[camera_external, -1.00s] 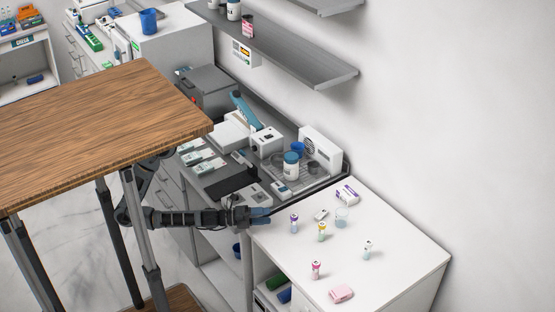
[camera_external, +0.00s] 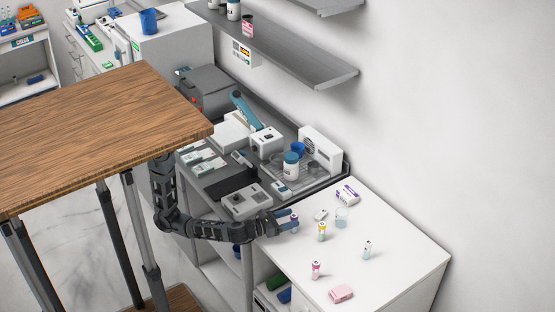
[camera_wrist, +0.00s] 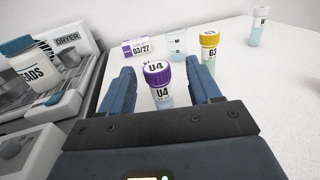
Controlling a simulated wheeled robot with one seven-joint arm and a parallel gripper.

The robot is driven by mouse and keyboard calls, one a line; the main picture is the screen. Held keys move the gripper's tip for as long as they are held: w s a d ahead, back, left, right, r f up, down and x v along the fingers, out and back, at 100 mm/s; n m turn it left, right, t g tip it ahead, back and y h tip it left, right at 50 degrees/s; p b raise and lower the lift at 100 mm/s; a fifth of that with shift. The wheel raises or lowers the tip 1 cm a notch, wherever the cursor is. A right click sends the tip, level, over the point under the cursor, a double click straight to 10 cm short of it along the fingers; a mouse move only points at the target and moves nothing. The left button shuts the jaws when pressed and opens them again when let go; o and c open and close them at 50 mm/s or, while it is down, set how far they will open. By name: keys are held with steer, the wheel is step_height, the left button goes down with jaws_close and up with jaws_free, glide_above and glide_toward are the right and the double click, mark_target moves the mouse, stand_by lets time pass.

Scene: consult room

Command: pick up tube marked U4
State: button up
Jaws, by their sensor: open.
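The tube marked U4 (camera_wrist: 159,87) has a purple cap and a white label, and stands upright on the white counter. It also shows in the external view (camera_external: 295,224). My gripper (camera_wrist: 162,92) is open, with its blue fingers on either side of the tube. In the external view my gripper (camera_external: 287,219) is at the left part of the white counter, at the tube. I cannot tell whether either finger touches the tube.
A yellow-capped tube marked 63 or G3 (camera_wrist: 209,48) stands behind to the right. A box marked 03/27 (camera_wrist: 139,48) and a clear beaker (camera_external: 341,217) are farther back. A pink-capped tube (camera_external: 316,269) and pink box (camera_external: 341,293) are nearer the front. Equipment with a lidded jar (camera_external: 291,166) stands to the left.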

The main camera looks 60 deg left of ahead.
steer(key=x, duration=0.4)
steer(key=shift+w+a+f+p, duration=0.1)
steer(key=shift+w+a+p, duration=0.1)
steer(key=shift+p, duration=0.1)
jaws_close()
stand_by(0.3)
